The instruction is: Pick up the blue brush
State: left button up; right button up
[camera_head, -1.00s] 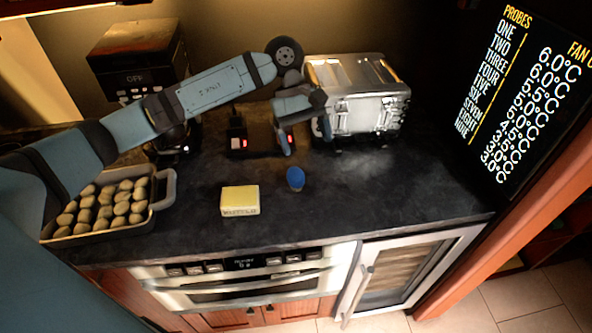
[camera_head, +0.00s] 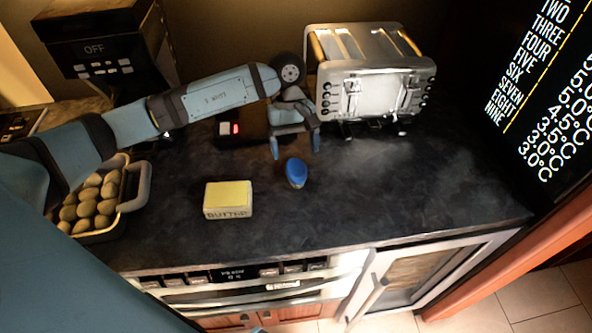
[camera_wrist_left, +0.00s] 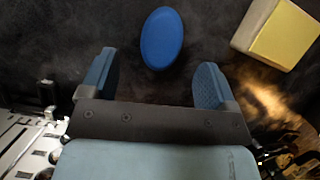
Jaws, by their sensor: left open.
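The blue brush (camera_head: 296,172) stands on the dark countertop, in front of the toaster and right of the butter. In the left wrist view the blue brush (camera_wrist_left: 162,38) shows as a blue oval just beyond the fingertips, centred between them. My left gripper (camera_head: 296,147) is open and empty, just behind the brush, with its fingers pointing down toward the counter. In the left wrist view its two fingers (camera_wrist_left: 157,80) are spread wide apart. The brush's lower part is mostly hidden beneath its blue top. My right gripper is not in view.
A yellow butter block (camera_head: 228,199) lies left of the brush. A silver toaster (camera_head: 368,80) stands behind to the right. A tray of round items (camera_head: 133,190) is at the left. A dark appliance (camera_head: 105,50) stands at the back left. The counter right of the brush is clear.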

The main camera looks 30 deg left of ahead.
aim_at(295, 165)
pick_arm(q)
jog(key=shift+p+x, duration=0.7)
jog(key=shift+x, duration=2.45)
jog(key=shift+s+a, duration=0.1)
jog(key=shift+c, duration=0.5)
jog(key=c, duration=0.9)
